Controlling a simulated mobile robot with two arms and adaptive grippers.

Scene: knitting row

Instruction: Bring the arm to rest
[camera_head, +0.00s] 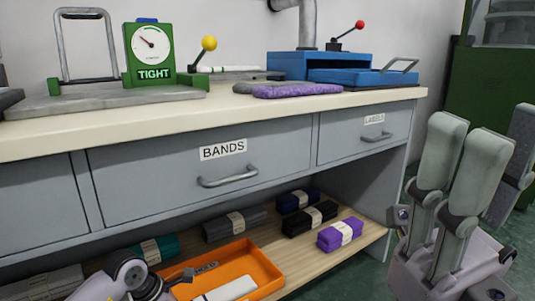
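My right gripper (484,135) is large in the right foreground. Its grey fingers point up and stand apart, with nothing seen between them; it is open, to the right of the bench and clear of it. Only part of my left arm and gripper (150,280) shows at the bottom left edge, in front of the low shelf and beside the orange tray (263,270). The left fingers are mostly cut off, so I cannot tell whether they are open or shut.
The bench (60,132) has drawers marked BANDS (150,180) and LABELS. On top are a green TIGHT gauge (150,52), a purple knitted piece (297,90) and a blue press (320,66). Banded bundles (340,236) lie on the shelf (330,258). A green cabinet (470,85) stands right.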

